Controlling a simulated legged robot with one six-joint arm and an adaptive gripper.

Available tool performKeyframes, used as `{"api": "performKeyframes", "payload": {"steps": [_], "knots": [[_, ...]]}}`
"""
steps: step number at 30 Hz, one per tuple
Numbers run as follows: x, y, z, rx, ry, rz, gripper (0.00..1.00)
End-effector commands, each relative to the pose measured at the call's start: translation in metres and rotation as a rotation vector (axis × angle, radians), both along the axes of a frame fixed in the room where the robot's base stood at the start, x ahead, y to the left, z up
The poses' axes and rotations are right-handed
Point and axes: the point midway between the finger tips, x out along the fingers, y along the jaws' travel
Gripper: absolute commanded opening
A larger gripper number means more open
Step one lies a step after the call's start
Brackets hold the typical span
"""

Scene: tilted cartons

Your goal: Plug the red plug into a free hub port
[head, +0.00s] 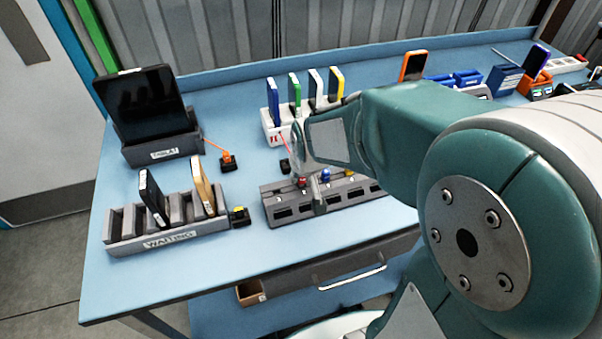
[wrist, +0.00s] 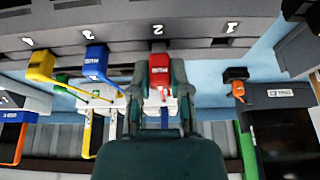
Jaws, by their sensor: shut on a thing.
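The red plug (wrist: 159,70) is between the two fingers of my gripper (wrist: 160,84), which is shut on it. It faces the slot marked 2 on the grey hub (wrist: 190,14); I cannot tell whether its tip is inside. A blue plug (wrist: 95,62) is at slot 3 and a yellow plug (wrist: 42,66) at slot 4. Slot 1 shows no plug. In the head view, the red plug (head: 302,182) is at the back edge of the hub (head: 300,210), left of the blue plug (head: 325,175). My arm partly hides the hub's right end there.
A white rack (head: 270,128) with several upright phones stands behind the hub. Left are a grey rack marked WAITING (head: 150,243) with two phones and a tablet (head: 142,100) in a dock. An orange plug (head: 227,159) and another yellow plug (head: 239,213) sit in small black sockets.

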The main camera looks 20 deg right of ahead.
Motion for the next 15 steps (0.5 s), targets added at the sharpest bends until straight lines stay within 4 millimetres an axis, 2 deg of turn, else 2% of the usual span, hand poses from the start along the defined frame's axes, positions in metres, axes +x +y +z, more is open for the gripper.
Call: {"api": "performKeyframes", "payload": {"steps": [15], "knots": [[-0.0003, 0.0, -0.0059, 0.0, 0.002, 0.0, 0.0]]}}
